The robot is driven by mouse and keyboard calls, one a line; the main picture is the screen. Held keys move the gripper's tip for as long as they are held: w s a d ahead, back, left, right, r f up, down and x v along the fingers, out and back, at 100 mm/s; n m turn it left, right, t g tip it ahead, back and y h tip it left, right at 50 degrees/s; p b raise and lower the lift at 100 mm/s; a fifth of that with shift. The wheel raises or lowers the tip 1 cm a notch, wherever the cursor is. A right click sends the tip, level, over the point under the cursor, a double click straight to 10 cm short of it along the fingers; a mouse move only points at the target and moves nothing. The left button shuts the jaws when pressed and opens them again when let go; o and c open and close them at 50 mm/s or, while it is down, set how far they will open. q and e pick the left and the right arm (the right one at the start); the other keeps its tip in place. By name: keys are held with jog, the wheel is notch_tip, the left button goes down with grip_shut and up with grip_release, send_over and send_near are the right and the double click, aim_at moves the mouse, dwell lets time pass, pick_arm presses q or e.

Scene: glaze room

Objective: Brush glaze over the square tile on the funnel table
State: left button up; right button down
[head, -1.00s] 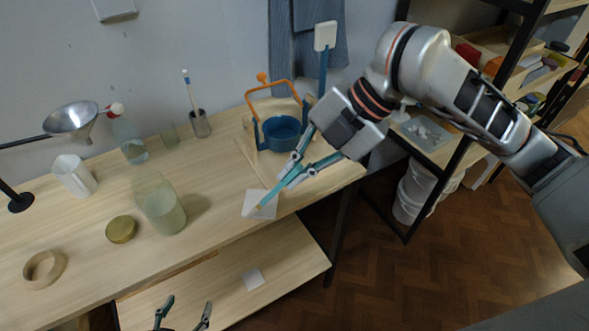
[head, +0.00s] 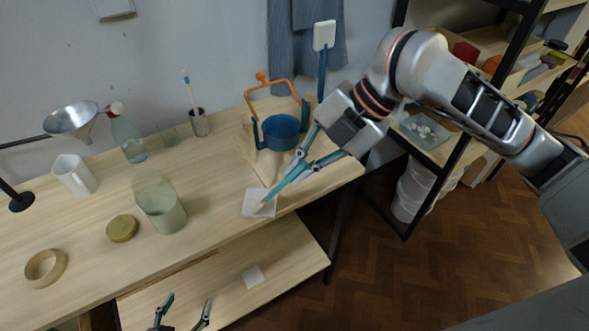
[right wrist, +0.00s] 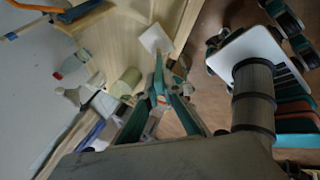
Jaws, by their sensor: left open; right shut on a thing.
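A white square tile (head: 251,210) lies near the front edge of the funnel table (head: 90,225), towards its right end. My right gripper (head: 297,169) is shut on a teal-handled brush (head: 286,187) with a yellowish tip, held slanting down to the left. The tip is over the tile's right part; I cannot tell whether it touches. In the right wrist view the brush (right wrist: 158,68) points at the tile (right wrist: 155,39). My left gripper (head: 184,306) is open and empty at the bottom of the head view, in front of the lower shelf.
A blue pot (head: 281,134) with an orange handle stands behind the tile. A glass jar (head: 162,210), round lid (head: 122,228), white mug (head: 74,175), bottle (head: 130,143) and funnel (head: 71,120) stand further left. Another pale square (head: 253,277) lies on the lower shelf.

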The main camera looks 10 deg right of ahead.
aim_at(281, 183)
jog(key=shift+w+d+r+p, duration=0.1)
jog(key=shift+w+d+p, duration=0.3)
jog(key=shift+w+d, duration=0.25)
jog(key=shift+s+a+p, duration=0.2)
jog(key=shift+a+p, duration=0.55)
jog(key=shift+a, duration=0.4)
jog(key=shift+s+a+p, duration=0.15)
jog(key=shift+a+p, duration=0.55)
jog(key=shift+a, duration=0.45)
jog(key=w+d, duration=0.5)
jog(key=shift+w+f, duration=0.15)
jog(key=shift+f, duration=0.05)
dwell(0.6)
